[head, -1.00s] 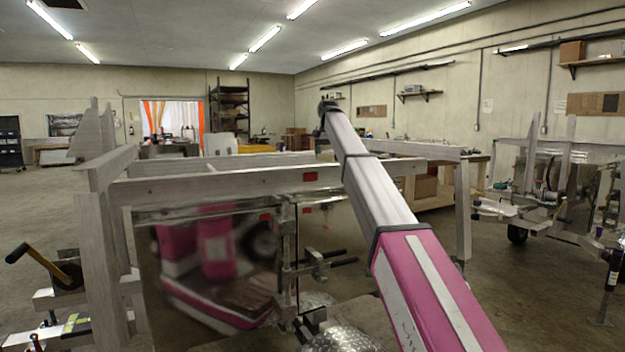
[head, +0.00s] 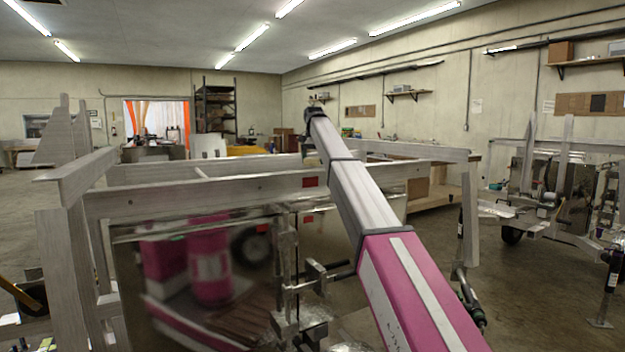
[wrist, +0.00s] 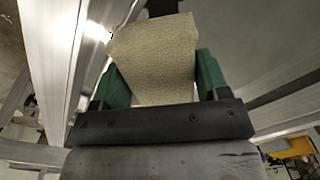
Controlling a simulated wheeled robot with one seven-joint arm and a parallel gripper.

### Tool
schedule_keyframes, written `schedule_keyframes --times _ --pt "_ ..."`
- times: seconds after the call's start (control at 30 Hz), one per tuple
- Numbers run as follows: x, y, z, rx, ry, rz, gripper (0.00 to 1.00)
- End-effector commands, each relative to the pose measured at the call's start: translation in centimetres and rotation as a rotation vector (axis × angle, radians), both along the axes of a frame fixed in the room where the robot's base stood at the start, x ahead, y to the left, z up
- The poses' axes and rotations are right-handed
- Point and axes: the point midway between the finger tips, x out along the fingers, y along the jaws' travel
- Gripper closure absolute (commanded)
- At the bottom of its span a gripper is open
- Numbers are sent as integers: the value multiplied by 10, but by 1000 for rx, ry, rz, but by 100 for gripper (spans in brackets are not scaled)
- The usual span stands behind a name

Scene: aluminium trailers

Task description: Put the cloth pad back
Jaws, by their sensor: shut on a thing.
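The cloth pad (wrist: 155,62) is a pale yellow-beige, textured piece in the wrist view. It sits between the two green fingers of my gripper (wrist: 158,80), which is shut on it. The pad's far end spreads wider than its near end and reaches past the fingertips. Aluminium rails and grey panels lie behind and beside it. In the head view my pink and silver arm extends forward over the trailer frame. My gripper and the pad cannot be made out there.
An aluminium trailer (head: 200,197) with long horizontal rails and a shiny front panel stands close ahead, beneath and left of my arm. Another trailer (head: 560,190) stands at the right. A workbench (head: 432,190) is along the right wall. Open floor (head: 545,285) shows at the lower right.

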Motion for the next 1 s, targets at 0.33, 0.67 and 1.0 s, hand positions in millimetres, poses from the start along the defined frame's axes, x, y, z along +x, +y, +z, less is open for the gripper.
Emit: schedule_keyframes --times 0.33,0.67,1.0 --pt "71 7 -40 0 1 1 50" --pt "83 7 -65 0 1 1 50" --pt "83 8 -90 0 0 0 50"
